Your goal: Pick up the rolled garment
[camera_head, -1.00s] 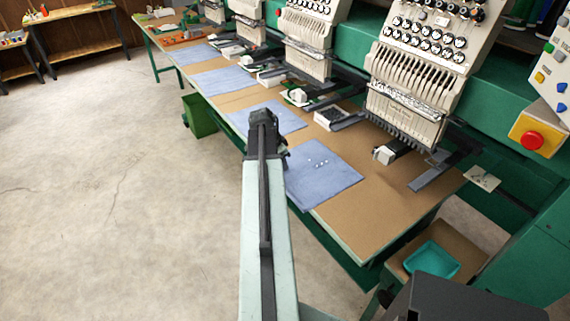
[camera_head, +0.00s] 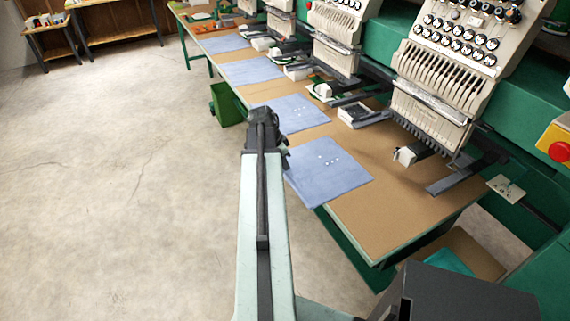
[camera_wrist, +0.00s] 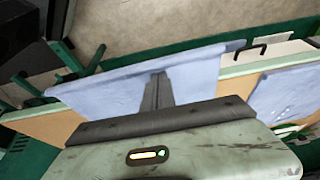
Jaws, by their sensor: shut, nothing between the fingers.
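No rolled garment can be made out in either view. Blue garments lie flat along the tan table. The nearest blue garment (camera_head: 335,175) has several small white dots. Another blue garment (camera_head: 295,112) lies just beyond it. My gripper (camera_head: 263,118) is at the far end of my arm, in front of the table's left edge in the head view; its fingertips are hard to see there. In the wrist view my gripper (camera_wrist: 158,82) shows as one narrow dark shape, shut and empty, against a blue garment (camera_wrist: 100,92). I cannot tell whether it touches the cloth.
The tan table (camera_head: 385,215) runs along a row of embroidery machines (camera_head: 435,110). A green bin (camera_head: 226,105) stands on the floor beside the table. A teal tray (camera_head: 448,262) sits at the lower right, partly hidden. The concrete floor (camera_head: 110,200) to the left is clear.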

